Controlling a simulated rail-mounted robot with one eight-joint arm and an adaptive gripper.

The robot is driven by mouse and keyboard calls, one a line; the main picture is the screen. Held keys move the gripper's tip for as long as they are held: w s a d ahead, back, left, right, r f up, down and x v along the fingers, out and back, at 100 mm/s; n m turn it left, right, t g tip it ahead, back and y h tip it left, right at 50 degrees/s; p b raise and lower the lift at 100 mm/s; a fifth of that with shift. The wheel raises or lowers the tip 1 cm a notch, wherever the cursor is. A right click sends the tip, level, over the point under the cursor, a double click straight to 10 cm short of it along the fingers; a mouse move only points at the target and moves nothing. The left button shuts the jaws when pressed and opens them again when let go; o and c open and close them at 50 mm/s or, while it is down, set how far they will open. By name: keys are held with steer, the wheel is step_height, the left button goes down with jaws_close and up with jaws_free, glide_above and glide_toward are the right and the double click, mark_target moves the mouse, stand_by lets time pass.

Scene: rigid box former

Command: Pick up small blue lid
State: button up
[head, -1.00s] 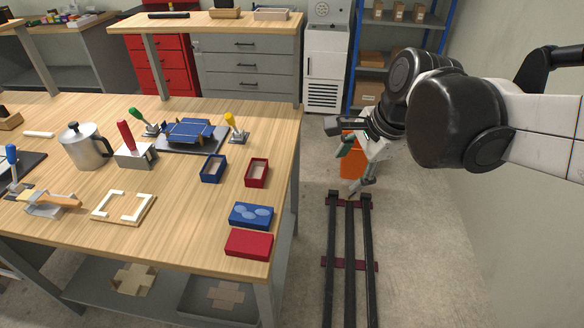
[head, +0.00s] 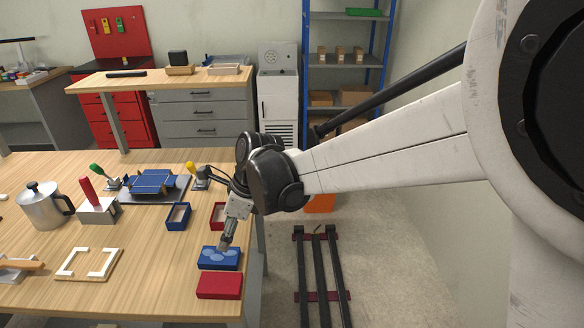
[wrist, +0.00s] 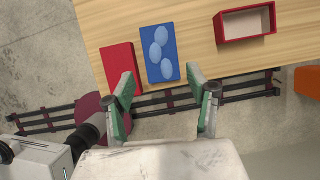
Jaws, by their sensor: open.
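The small blue lid (head: 207,260), with light-blue oval marks on top, lies flat near the right edge of the workbench. It also shows in the wrist view (wrist: 148,70), ahead of the fingers. My gripper (head: 224,243) reaches down over the lid from above in the head view. In the wrist view my gripper (wrist: 160,85) has its green-padded fingers wide apart with nothing between them. The fingers look apart from the lid; the exact height above it is hard to tell.
A red lid (head: 219,286) lies beside the blue one, near the left finger in the wrist view. An open blue box (head: 178,216) and an open red box (wrist: 246,23) stand farther back. A blue forming fixture (head: 152,184) stands beyond. Bare wood lies left of the lids.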

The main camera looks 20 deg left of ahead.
mark_target(220, 255)
steer(key=x, duration=0.9)
steer(key=shift+f, duration=0.15)
steer(key=shift+f+b, duration=0.15)
steer(key=shift+b, duration=0.3)
steer(key=c, duration=0.6)
steer(key=shift+c, duration=0.2)
